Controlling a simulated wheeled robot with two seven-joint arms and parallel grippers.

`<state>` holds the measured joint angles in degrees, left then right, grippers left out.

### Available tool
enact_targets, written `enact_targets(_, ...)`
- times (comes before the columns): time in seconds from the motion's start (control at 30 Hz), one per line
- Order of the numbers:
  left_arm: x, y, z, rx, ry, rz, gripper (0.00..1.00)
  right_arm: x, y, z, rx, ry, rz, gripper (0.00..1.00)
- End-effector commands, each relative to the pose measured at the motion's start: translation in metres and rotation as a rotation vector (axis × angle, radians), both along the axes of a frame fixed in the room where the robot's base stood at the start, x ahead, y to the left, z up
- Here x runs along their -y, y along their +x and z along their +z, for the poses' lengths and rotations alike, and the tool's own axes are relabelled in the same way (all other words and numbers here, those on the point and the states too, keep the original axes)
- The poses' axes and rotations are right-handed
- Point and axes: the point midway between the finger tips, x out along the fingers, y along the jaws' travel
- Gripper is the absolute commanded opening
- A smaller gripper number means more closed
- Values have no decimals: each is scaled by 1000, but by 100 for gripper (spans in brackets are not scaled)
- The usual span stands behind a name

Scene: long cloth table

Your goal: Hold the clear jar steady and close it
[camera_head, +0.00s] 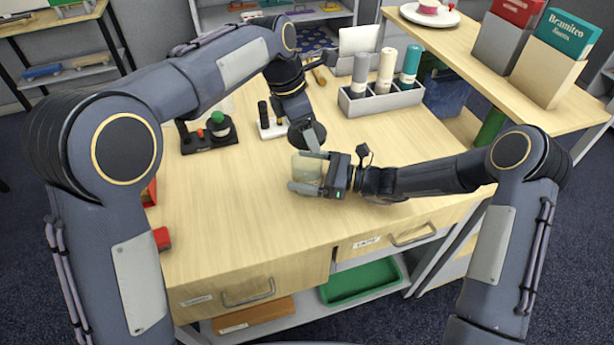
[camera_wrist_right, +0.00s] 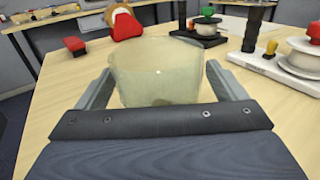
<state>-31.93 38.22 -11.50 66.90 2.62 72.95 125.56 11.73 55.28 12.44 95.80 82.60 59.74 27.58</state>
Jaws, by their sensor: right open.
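The clear jar (camera_head: 306,169) is a pale, cloudy, see-through vessel standing on the wooden table. In the right wrist view the jar (camera_wrist_right: 158,75) stands between my two fingers, with narrow gaps at its sides. No lid shows on it there. My right gripper (camera_head: 305,166) is open around the jar, coming from the right, one finger on the far side and one on the near side. My left gripper (camera_head: 305,133) points down just behind the jar, beside a white stand. Its fingers are hard to make out, and I cannot tell whether it holds anything.
The white stand (camera_wrist_right: 285,68) bears a dark post and a pale spool. A black stand with a green knob (camera_head: 216,122) is to its left. A grey rack (camera_head: 385,100) holds several bottles behind. Red objects (camera_head: 161,239) lie at the left edge. The front tabletop is clear.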

Motion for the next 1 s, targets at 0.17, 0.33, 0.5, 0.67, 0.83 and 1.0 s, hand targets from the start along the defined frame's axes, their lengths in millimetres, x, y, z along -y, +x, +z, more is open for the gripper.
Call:
enact_targets(0.17,0,0,0,0,0,0,49,0,0,0,0,0,0,91)
enact_targets(0.33,0,0,0,0,0,0,49,0,0,0,0,0,0,77)
enact_targets(0.5,0,0,0,0,0,0,49,0,0,0,0,0,0,54)
enact_targets(0.67,0,0,0,0,0,0,49,0,0,0,0,0,0,34)
enact_targets(0.83,0,0,-4,-1,1,0,49,0,0,0,0,0,-1,24)
enact_targets(1.0,0,-1,-28,-5,1,1,49,0,0,0,0,0,-1,24)
